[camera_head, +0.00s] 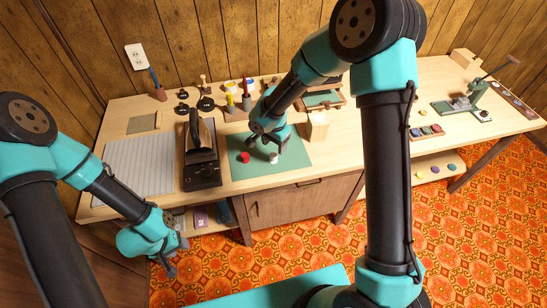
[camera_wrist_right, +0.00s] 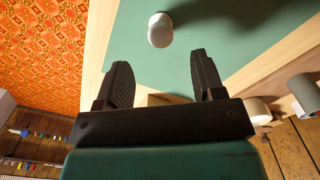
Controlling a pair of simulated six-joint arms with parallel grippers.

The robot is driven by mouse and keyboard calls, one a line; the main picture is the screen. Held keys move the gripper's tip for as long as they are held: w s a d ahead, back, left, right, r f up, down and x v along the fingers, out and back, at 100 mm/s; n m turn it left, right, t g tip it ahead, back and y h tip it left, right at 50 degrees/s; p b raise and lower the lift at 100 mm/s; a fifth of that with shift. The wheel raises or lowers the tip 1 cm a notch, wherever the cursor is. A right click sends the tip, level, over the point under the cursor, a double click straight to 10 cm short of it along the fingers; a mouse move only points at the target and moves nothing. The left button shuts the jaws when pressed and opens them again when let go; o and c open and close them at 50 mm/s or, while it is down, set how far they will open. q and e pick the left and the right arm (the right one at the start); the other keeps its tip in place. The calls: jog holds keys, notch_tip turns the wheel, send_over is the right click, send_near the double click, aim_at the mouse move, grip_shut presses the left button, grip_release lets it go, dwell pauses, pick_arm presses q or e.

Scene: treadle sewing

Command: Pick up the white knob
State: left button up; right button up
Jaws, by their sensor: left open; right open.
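The white knob (camera_head: 273,158) stands on the green mat (camera_head: 298,155) on the table, to the right of a red knob (camera_head: 245,157). In the right wrist view the white knob (camera_wrist_right: 160,31) shows as a small pale cylinder on the green surface, beyond the fingertips and roughly between their lines. My right gripper (camera_head: 265,142) is over the mat close to the white knob; in the right wrist view it (camera_wrist_right: 161,72) is open and empty. My left gripper (camera_head: 172,267) hangs in front of the table's front edge at the left, away from the knobs, open.
A black machine-like block (camera_head: 201,160) stands left of the mat. A wooden block (camera_head: 317,126) is at the mat's right edge. Dark weights, a yellow item and cups line the back. A striped sheet (camera_head: 140,163) lies at the left.

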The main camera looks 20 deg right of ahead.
aim_at(274, 154)
jog(key=shift+f, duration=0.85)
jog(key=shift+a+f, duration=0.15)
jog(key=shift+f, duration=2.5)
jog(key=c, duration=1)
